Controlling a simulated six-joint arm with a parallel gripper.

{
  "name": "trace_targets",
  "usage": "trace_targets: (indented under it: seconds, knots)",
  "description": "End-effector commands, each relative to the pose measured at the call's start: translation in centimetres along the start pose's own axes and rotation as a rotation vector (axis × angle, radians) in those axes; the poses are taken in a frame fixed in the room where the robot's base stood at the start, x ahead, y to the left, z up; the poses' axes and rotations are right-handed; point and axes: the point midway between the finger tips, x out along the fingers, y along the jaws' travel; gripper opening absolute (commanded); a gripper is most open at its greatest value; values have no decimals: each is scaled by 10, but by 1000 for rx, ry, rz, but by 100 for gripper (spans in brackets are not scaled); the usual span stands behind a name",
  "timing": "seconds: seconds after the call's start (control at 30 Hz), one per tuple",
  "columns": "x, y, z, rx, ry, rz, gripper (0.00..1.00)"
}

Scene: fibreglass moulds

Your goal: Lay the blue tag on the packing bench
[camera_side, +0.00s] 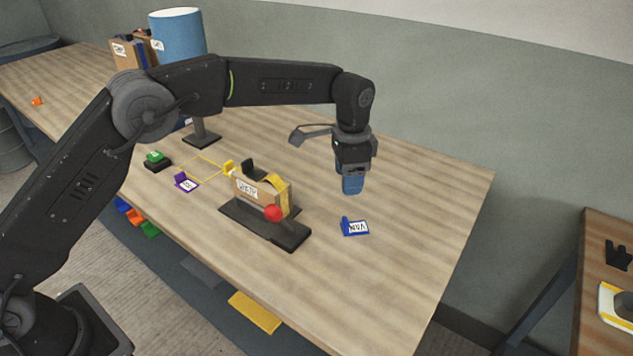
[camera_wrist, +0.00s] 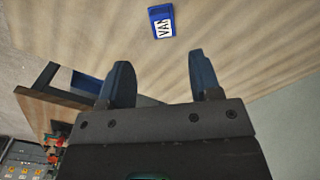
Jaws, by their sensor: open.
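The blue tag (camera_side: 354,227) lies on the wooden packing bench (camera_side: 420,215), toward its right end. It has a white label with dark lettering that seems to read VAN, and a raised blue block at one end. It also shows in the wrist view (camera_wrist: 162,22), beyond the fingertips. My gripper (camera_side: 352,186) hangs above the bench, pointing down, behind the tag and apart from it. In the wrist view its two blue fingers (camera_wrist: 160,78) are spread with nothing between them.
A tape dispenser (camera_side: 265,210) with a red knob stands left of the tag. A purple tag (camera_side: 186,182), a yellow outlined square (camera_side: 203,168) and a green button (camera_side: 155,158) are farther left. A blue cylinder (camera_side: 178,38) stands behind. The bench's right end is clear.

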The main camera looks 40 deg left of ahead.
Motion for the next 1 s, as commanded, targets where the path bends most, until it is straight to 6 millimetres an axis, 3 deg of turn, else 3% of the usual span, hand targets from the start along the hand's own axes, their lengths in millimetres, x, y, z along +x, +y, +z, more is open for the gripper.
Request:
trace_targets:
  seconds: [0.23, 0.37, 0.47, 0.7, 0.83, 1.0]
  knots:
    - [-4, 0, 2, -5, 3, -2, 58]
    - [-29, -2, 16, -45, 27, -15, 58]
    - [-62, -1, 42, -108, 64, -35, 58]
    - [-132, 17, 128, -295, 170, -86, 58]
    - [-152, 36, 178, -395, 229, -112, 58]
    - [-159, 66, 243, -524, 308, -143, 58]
